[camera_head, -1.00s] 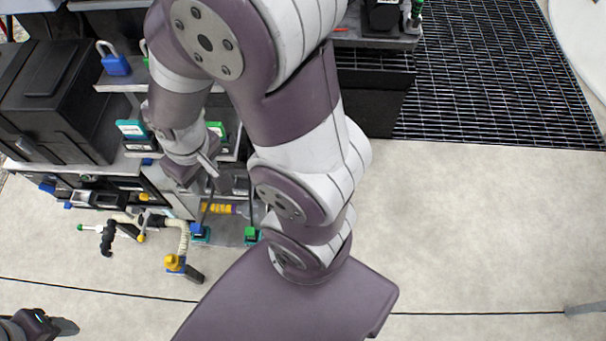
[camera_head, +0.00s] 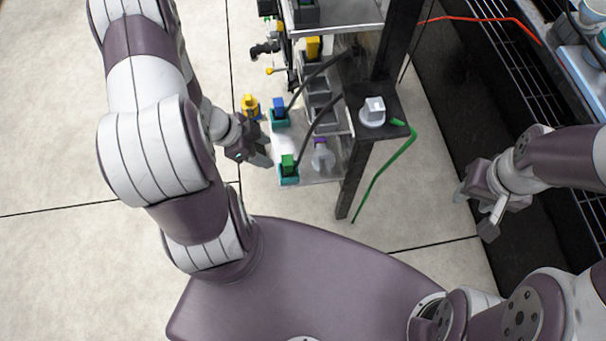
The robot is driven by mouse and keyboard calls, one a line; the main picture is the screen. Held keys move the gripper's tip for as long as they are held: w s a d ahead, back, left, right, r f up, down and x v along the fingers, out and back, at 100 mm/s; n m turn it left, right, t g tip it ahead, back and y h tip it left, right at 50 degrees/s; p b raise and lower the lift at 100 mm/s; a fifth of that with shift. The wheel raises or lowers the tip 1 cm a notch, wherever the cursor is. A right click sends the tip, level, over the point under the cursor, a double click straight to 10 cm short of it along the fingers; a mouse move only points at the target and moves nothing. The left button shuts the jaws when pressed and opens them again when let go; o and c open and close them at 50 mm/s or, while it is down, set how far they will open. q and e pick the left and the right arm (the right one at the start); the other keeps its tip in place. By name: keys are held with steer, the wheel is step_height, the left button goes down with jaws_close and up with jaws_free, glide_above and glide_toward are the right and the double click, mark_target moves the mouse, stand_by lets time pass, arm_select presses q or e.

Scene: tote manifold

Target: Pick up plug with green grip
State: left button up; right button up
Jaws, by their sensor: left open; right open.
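The plug with the green grip (camera_head: 288,164) stands upright in a teal base (camera_head: 288,180) at the front corner of the light shelf (camera_head: 310,183). A dark cable runs from it up and to the right. My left gripper (camera_head: 264,151) is open and empty just left of the shelf, beside the green grip and apart from it in the picture. My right gripper (camera_head: 473,212) is open and empty, well to the right, beyond the dark post.
A blue-grip plug (camera_head: 279,106) and a yellow one (camera_head: 250,105) stand behind the green one. A grey and purple part (camera_head: 322,155) lies right of it. A dark post (camera_head: 355,175) and green hose (camera_head: 385,165) border the shelf's right. Floor at left is clear.

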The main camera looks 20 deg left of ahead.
mark_target(288, 163)
arm_select(q)
steer(key=b+x, duration=0.6)
steer(key=x, duration=0.4)
steer(key=shift+d+f, duration=0.1)
steer(key=shift+f, duration=0.2)
steer(key=c, duration=1.1)
jaws_close()
steer(key=shift+r, duration=0.1)
